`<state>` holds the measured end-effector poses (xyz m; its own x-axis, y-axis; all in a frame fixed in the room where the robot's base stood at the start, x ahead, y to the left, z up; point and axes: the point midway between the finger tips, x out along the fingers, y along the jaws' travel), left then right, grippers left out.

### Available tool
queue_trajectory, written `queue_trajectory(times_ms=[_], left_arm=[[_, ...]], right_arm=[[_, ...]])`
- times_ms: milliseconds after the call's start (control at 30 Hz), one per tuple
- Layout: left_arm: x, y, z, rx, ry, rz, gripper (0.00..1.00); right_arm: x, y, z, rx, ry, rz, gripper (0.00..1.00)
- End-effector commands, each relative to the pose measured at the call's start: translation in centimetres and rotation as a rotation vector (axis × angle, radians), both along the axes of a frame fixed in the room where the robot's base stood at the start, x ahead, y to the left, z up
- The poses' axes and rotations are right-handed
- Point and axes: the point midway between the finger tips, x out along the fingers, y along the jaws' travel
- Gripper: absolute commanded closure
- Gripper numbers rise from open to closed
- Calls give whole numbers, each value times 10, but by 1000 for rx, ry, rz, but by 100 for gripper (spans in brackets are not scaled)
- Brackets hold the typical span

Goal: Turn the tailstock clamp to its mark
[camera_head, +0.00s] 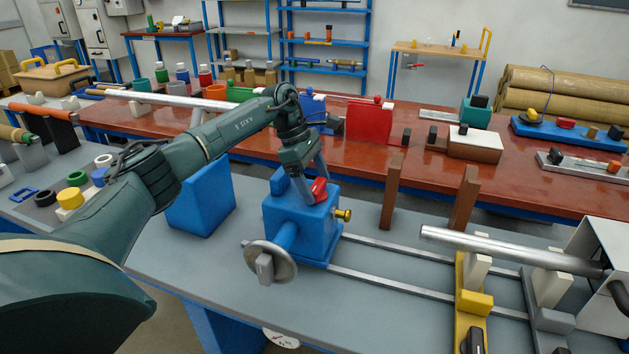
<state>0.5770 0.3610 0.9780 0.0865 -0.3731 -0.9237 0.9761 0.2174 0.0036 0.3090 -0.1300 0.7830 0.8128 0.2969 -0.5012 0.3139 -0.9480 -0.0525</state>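The tailstock is a blue box (292,232) on two rails, with a handwheel (270,262) on its front left and a brass knob (344,215) on its right side. A small red clamp lever (319,187) stands on top of it. My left gripper (314,188) points down at the lever, its fingers apart on either side of it. Whether they press on the lever is unclear. The clamp's mark cannot be made out. My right gripper is not in view.
Two brown posts (391,192) stand right of the tailstock. A metal bar (510,250) lies over the rails near a yellow support (472,303). A blue block (202,197) stands to the left. A red-brown bench (350,152) runs behind.

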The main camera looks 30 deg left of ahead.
Motion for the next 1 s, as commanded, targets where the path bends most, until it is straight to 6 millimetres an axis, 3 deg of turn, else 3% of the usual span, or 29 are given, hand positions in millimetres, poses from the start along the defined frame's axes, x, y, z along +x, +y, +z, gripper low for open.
queue_trajectory(times_ms=[300, 467, 800, 1000], left_arm=[[0, 0, -1, -1, 3, 1, 15], [-1, 5, 10, 0, 1, 3, 15], [-7, 32, 79, -1, -2, 3, 15], [-10, 44, 109, 0, 1, 2, 15]], right_arm=[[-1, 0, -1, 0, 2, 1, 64], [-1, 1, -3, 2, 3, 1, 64], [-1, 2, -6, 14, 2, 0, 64], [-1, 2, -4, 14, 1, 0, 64]])
